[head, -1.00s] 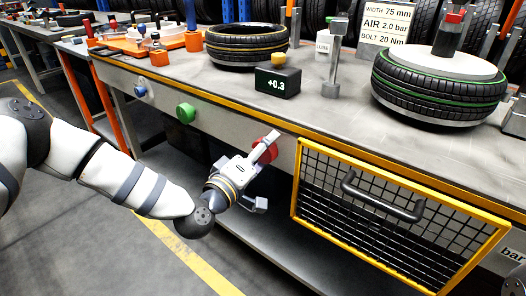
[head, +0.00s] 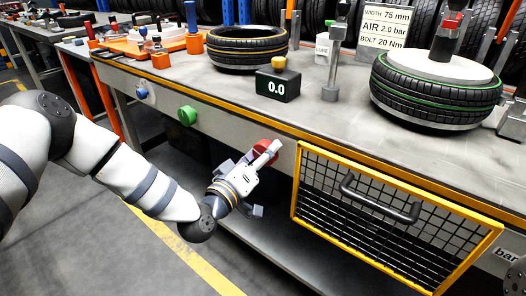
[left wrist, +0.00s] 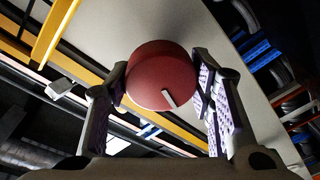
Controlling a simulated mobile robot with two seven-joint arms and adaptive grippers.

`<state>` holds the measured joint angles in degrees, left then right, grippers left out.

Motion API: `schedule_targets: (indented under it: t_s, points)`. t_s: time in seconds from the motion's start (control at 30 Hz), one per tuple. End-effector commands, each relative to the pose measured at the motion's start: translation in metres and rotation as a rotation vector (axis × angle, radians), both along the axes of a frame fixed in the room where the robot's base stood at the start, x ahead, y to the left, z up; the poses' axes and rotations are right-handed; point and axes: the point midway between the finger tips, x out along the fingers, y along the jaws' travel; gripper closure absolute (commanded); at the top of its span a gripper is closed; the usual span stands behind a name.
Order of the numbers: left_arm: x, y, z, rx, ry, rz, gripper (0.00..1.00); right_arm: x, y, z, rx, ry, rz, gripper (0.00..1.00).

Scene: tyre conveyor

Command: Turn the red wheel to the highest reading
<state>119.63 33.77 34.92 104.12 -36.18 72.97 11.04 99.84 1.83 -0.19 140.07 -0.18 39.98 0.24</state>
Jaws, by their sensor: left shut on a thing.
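The red wheel (head: 266,148) is a round knob on the front panel of the bench, partly hidden by my gripper in the head view. In the left wrist view the red wheel (left wrist: 160,76) shows a pale mark on its face, toward the lower right. My left gripper (head: 262,158) is shut on the wheel; in the left wrist view its fingers (left wrist: 161,90) sit on either side of the rim. A black display box (head: 278,86) with a yellow top stands on the bench and reads 0.0.
A green knob (head: 187,116) and a blue knob (head: 142,93) are on the same panel to the left. A yellow-framed mesh basket (head: 398,222) is just right of the wheel. Tyres (head: 437,92) and a sign (head: 386,27) stand on the bench.

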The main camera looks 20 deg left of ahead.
Motion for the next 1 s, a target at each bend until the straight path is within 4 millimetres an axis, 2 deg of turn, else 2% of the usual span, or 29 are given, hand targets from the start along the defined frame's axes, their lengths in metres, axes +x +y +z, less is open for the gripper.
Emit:
schedule_targets:
  t_s: [1.0]
  points:
    - [0.0,-0.001,0.002,0.884,-0.324,0.0,0.79,0.028,0.0,0.033,0.0,-0.092,-0.004,0.54]
